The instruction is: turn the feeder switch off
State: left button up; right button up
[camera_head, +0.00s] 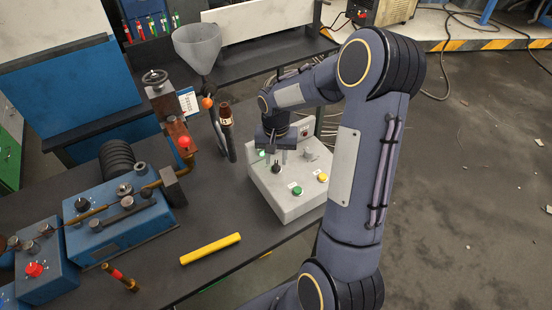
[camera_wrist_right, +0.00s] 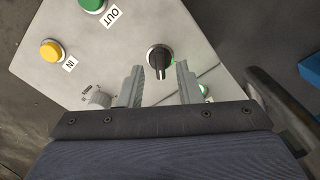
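A light grey control box (camera_head: 285,205) stands on the dark table in the head view, under my right arm. A black rotary switch (camera_head: 276,168) sits on its top face. In the right wrist view this switch (camera_wrist_right: 159,57) lies just ahead of and between the two fingertips, with a small green light (camera_wrist_right: 174,60) beside it. I cannot read its label. My right gripper (camera_wrist_right: 160,69) is open above the box, its fingers apart and empty. It also shows in the head view (camera_head: 275,153). My left gripper is not in view.
The box also carries a yellow IN button (camera_wrist_right: 52,51), a green OUT button (camera_wrist_right: 92,4) and a grey knob (camera_wrist_right: 98,97). A dark upright tool (camera_head: 225,135) stands left of the box. A yellow bar (camera_head: 210,248) and a blue machine (camera_head: 120,215) are on the table.

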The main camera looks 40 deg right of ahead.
jog(key=shift+f, duration=0.85)
grip_shut()
